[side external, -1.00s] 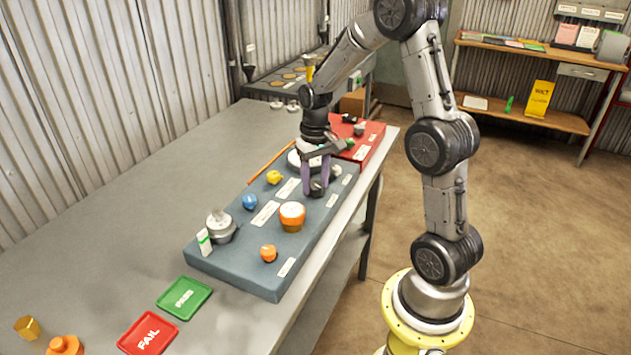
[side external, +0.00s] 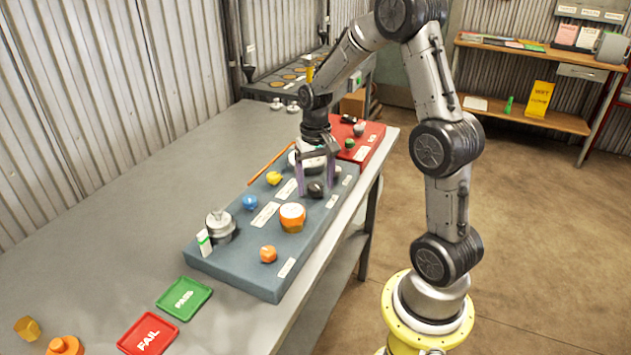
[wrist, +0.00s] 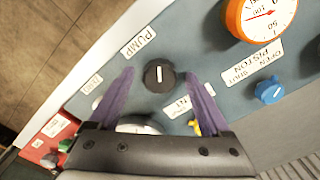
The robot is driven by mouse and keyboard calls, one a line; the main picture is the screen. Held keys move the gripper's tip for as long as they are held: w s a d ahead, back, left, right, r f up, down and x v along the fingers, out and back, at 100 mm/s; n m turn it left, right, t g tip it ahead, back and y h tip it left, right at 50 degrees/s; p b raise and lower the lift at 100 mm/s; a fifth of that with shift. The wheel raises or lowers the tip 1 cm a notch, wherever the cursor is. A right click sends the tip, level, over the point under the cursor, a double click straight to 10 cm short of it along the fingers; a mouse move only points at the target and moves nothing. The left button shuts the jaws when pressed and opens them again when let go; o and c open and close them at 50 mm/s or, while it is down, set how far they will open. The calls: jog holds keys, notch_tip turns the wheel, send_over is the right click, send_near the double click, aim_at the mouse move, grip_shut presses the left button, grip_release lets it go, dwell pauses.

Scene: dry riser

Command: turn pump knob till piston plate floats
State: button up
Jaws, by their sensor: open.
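The pump knob (side external: 315,189) is black and round, on the blue-grey panel (side external: 240,265) near its right edge. In the wrist view the knob (wrist: 159,76) shows a white pointer line beside the PUMP label, pointing almost straight up the picture. My gripper (side external: 315,188) is open. Its purple fingers stand apart on both sides of the knob, with gaps in the wrist view. A silver cylinder with a stepped top (side external: 220,226), probably the piston, stands at the panel's near left; I cannot tell whether its plate floats.
An orange-rimmed gauge (wrist: 262,14) and a blue knob (wrist: 270,91) labelled PISTON, OPEN, SHUT are near. Yellow (side external: 273,178) and orange (side external: 268,254) knobs sit on the panel. A red box (side external: 366,150) adjoins it. Green (side external: 184,297) and red (side external: 148,335) trays lie in front.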

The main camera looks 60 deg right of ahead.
aim_at(315, 185)
jog(key=shift+r, duration=0.1)
notch_tip(315, 185, up, 14)
dwell(0.5)
jog(key=s+a+r+n+t, duration=0.2)
jog(key=s+a+r, duration=0.1)
jog(key=a, duration=0.3)
jog(key=s+a+r+n+t, duration=0.1)
jog(key=s+a+r+n, duration=0.15)
jog(key=a, duration=0.45)
jog(key=s+a+f+n+t, duration=0.2)
jog(key=s+a+f+n, duration=0.2)
jog(key=s, duration=0.6)
jog(key=shift+a+f+t, duration=0.3)
jog(key=shift+a+f, duration=0.2)
jog(key=shift+f, duration=0.1)
